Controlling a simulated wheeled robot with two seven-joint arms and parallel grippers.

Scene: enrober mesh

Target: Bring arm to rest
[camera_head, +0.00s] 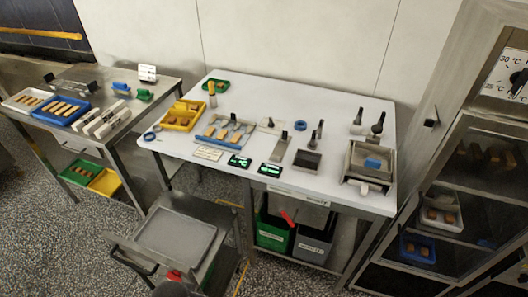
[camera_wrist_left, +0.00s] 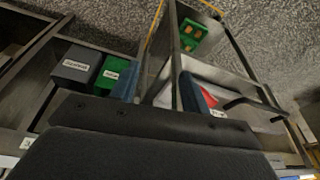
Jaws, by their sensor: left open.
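My left gripper (camera_wrist_left: 158,82) shows in the left wrist view, with its two bluish fingers spread apart and nothing visible between them. It is near the wheeled cart, whose pale top tray (camera_wrist_left: 180,75) lies beyond the fingers. A red part (camera_wrist_left: 211,97) shows just beside the right-hand finger. In the head view I cannot clearly make out the left gripper; a small dark rounded shape sits at the bottom edge near the cart tray (camera_head: 178,236). My right gripper is in neither view.
The white worktable (camera_head: 235,142) holds trays, tools and a metal machine (camera_head: 369,165). Below it stand a green bin (camera_head: 272,233) and a grey bin (camera_head: 312,243). A side table (camera_head: 128,85) is at left, a rack (camera_head: 460,190) at right. Speckled floor shows between the furniture.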

